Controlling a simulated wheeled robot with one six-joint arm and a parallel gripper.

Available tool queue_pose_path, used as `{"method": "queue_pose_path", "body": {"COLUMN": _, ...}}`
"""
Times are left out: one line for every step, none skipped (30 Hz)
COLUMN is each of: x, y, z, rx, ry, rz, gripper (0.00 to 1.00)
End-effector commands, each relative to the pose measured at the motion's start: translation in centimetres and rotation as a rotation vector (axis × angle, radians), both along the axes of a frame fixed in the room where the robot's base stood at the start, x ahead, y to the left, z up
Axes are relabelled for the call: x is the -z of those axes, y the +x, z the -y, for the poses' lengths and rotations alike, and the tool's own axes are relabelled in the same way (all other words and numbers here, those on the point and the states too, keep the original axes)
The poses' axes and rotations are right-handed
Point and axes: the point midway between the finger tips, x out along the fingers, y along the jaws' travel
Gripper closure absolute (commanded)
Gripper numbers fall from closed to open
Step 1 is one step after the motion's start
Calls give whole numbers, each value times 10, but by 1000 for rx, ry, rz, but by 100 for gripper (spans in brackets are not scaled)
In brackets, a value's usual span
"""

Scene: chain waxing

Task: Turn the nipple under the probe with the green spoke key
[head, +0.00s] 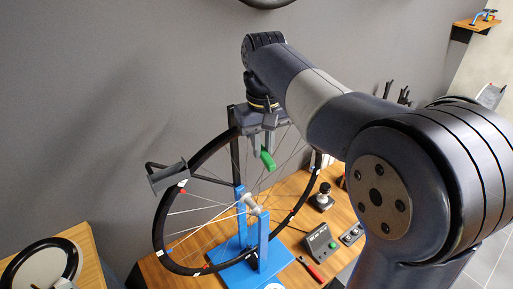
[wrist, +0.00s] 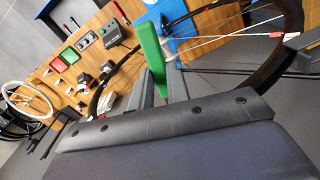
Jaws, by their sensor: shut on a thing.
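My gripper (head: 262,143) is shut on the green spoke key (head: 267,160), which hangs below the fingertips. In the wrist view the key (wrist: 152,52) stands out past the two fingers (wrist: 163,88). The wheel (head: 160,222) has a black rim and pale spokes and stands in a blue truing stand (head: 263,243). A dark grey probe-like block (head: 169,178) on an arm sits at the rim's left side. A red mark (head: 182,192) shows on the rim just below it. The key is inside the wheel's outline in the picture, apart from that block. The nipple itself is too small to make out.
The wooden bench (head: 290,198) holds a dark box with a green button (head: 321,243), a black-knobbed device (head: 323,197) and a red-handled tool (head: 311,270). A grey wall stands behind.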

Motion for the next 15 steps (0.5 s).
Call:
{"method": "queue_pose_path", "body": {"x": 2, "y": 1, "z": 3, "rx": -27, "ry": 0, "rz": 1, "gripper": 100}}
{"method": "queue_pose_path", "body": {"x": 2, "y": 2, "z": 4, "rx": -46, "ry": 0, "rz": 1, "gripper": 100}}
{"method": "queue_pose_path", "body": {"x": 2, "y": 3, "z": 6, "rx": -72, "ry": 0, "rz": 1, "gripper": 100}}
{"method": "queue_pose_path", "body": {"x": 2, "y": 3, "z": 7, "rx": -90, "ry": 0, "rz": 1, "gripper": 100}}
{"method": "queue_pose_path", "body": {"x": 2, "y": 4, "z": 9, "rx": -109, "ry": 0, "rz": 1, "gripper": 100}}
{"method": "queue_pose_path", "body": {"x": 2, "y": 5, "z": 11, "rx": -134, "ry": 0, "rz": 1, "gripper": 100}}
{"method": "queue_pose_path", "body": {"x": 2, "y": 5, "z": 12, "rx": -153, "ry": 0, "rz": 0, "gripper": 100}}
{"method": "queue_pose_path", "body": {"x": 2, "y": 6, "z": 13, "rx": -171, "ry": 0, "rz": 0, "gripper": 100}}
{"method": "queue_pose_path", "body": {"x": 2, "y": 7, "z": 15, "rx": -196, "ry": 0, "rz": 0, "gripper": 100}}
{"method": "queue_pose_path", "body": {"x": 2, "y": 8, "z": 16, "rx": -215, "ry": 0, "rz": 0, "gripper": 100}}
{"method": "queue_pose_path", "body": {"x": 2, "y": 9, "z": 18, "rx": -234, "ry": 0, "rz": 0, "gripper": 100}}
{"method": "queue_pose_path", "body": {"x": 2, "y": 10, "z": 19, "rx": -260, "ry": 0, "rz": 1, "gripper": 100}}
{"method": "queue_pose_path", "body": {"x": 2, "y": 11, "z": 20, "rx": -278, "ry": 0, "rz": 1, "gripper": 100}}
{"method": "queue_pose_path", "body": {"x": 2, "y": 11, "z": 22, "rx": -297, "ry": 0, "rz": 0, "gripper": 100}}
{"method": "queue_pose_path", "body": {"x": -1, "y": 12, "z": 23, "rx": -320, "ry": 1, "rz": -1, "gripper": 100}}
